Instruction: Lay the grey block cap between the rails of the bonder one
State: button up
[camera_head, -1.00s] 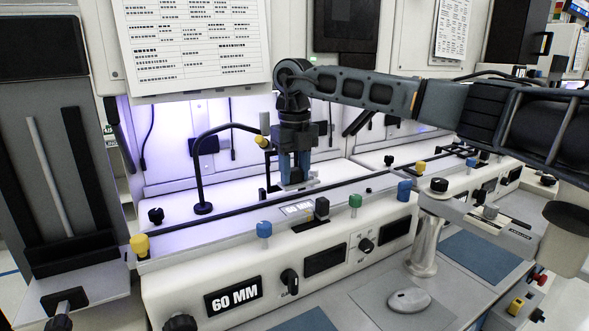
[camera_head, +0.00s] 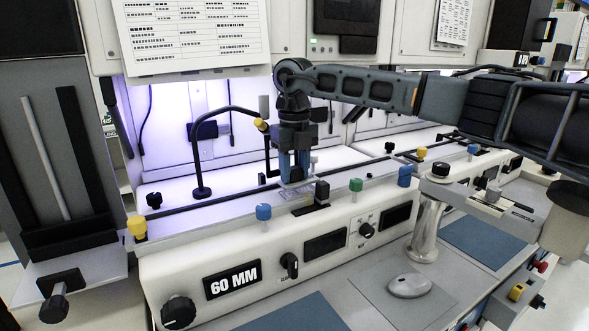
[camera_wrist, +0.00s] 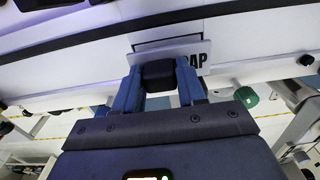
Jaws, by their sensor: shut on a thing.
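The grey block cap (camera_head: 297,183) is at the tips of my gripper (camera_head: 297,177). My gripper points down, its blue fingers shut on the cap. It is over the top deck of the bonder marked 60 MM, close behind a black block. The long dark rail (camera_head: 220,199) runs along the deck. Whether the cap touches the deck is unclear.
Along the front edge stand a yellow knob (camera_head: 137,226), a blue knob (camera_head: 263,212), the black block (camera_head: 322,192), a green knob (camera_head: 356,185) and another blue knob (camera_head: 405,176). A gooseneck lamp (camera_head: 200,150) rises left of my gripper. A mouse (camera_head: 409,285) lies in front.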

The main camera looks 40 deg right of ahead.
jog(key=shift+f, duration=0.1)
dwell(0.4)
jog(key=shift+f+b, duration=0.5)
jog(key=shift+f, duration=0.25)
jog(key=shift+f, duration=0.35)
dwell(0.4)
jog(key=o, duration=1.1)
jog(key=shift+o, duration=0.2)
jog(key=shift+r, duration=0.15)
notch_tip(320, 180, up, 8)
jog(key=shift+f+b, duration=0.2)
jog(key=shift+b, duration=0.55)
dwell(0.4)
